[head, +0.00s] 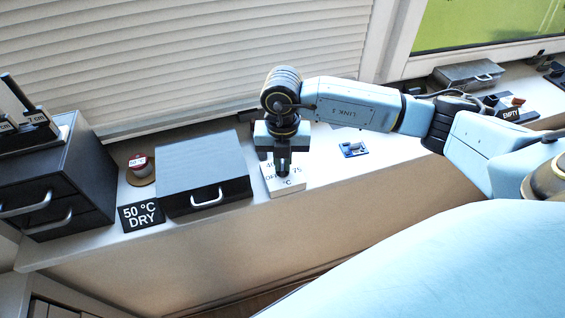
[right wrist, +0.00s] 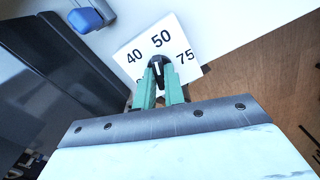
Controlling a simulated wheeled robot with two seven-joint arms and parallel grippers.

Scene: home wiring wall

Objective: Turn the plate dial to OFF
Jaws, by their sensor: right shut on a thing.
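The plate dial is a white block (head: 290,187) marked OFF, 40, 75 and °C, on the white sill right of a dark case. In the right wrist view its face (right wrist: 178,58) shows 40, 50 and 75, with OFF hidden. My right gripper (head: 283,173) reaches down onto the dial from above. In the right wrist view its green fingers (right wrist: 160,90) are shut on the dark knob (right wrist: 157,63). The knob's white mark appears to point toward 50. My left gripper is not in view.
A dark case (head: 205,168) with a handle stands just left of the dial. A sign (head: 142,214) reads 50 °C DRY. A small blue item (head: 353,149) lies right of the dial. A dark drawer unit (head: 62,175) stands at the left. The sill's front edge is close.

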